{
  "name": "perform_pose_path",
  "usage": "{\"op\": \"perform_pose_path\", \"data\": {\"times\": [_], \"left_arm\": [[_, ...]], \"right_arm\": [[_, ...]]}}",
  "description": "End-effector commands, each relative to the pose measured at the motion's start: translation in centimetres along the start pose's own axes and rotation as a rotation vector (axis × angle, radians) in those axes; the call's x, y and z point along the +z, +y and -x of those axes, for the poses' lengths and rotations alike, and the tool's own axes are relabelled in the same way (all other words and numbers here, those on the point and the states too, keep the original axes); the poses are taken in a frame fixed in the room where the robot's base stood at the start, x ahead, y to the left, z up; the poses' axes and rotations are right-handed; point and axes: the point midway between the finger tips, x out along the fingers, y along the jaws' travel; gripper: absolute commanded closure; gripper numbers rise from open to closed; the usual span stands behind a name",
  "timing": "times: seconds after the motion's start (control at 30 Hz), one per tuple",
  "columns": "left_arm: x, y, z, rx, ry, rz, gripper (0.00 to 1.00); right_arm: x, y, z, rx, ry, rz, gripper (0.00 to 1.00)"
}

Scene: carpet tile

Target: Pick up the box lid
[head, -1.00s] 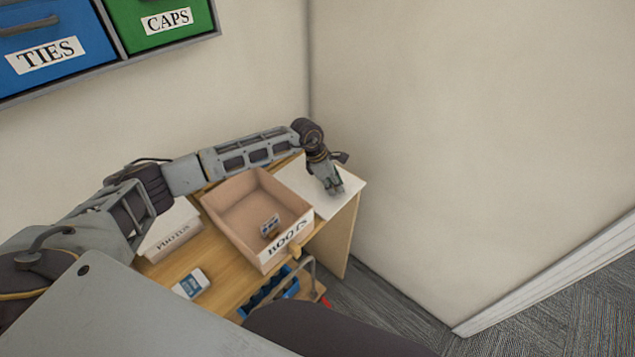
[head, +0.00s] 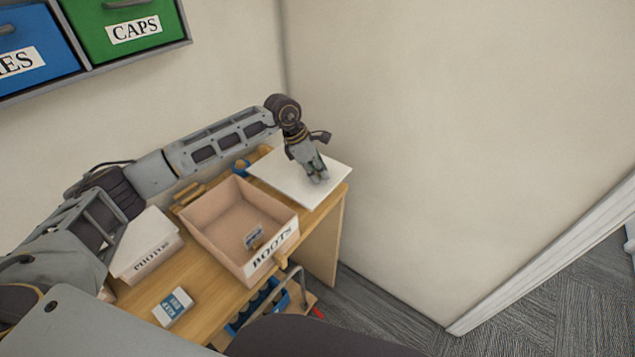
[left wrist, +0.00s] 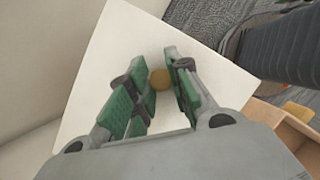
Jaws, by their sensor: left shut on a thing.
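The white, flat box lid (head: 265,172) is at the right end of the wooden desk, beside the open box labelled BOOTS (head: 215,218). My left gripper (head: 319,179) points down at the lid's middle. In the left wrist view, its green-padded fingers (left wrist: 160,82) are shut on the lid's round tan knob (left wrist: 160,79), with the white lid (left wrist: 100,75) spread beneath. I cannot tell clearly whether the lid is clear of the desk top. A small labelled item (head: 254,237) lies inside the box. My right gripper is not in view.
A closed box labelled PHOTOS (head: 150,245) and a small white-and-blue packet (head: 173,307) sit on the desk (head: 210,290) at left. Walls stand close behind and right.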

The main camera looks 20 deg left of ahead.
Motion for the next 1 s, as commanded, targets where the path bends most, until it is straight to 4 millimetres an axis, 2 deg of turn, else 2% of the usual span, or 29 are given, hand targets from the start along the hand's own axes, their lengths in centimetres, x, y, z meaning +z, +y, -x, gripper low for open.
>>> {"op": "perform_pose_path", "data": {"times": [0.23,1.0], "left_arm": [[0.6,0.0,1.4,-0.001,0.0,0.001,1.0],[1.1,0.2,1.6,-0.002,0.0,-0.003,1.0]], "right_arm": [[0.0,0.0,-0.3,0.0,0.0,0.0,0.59],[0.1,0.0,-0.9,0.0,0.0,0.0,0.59]]}}
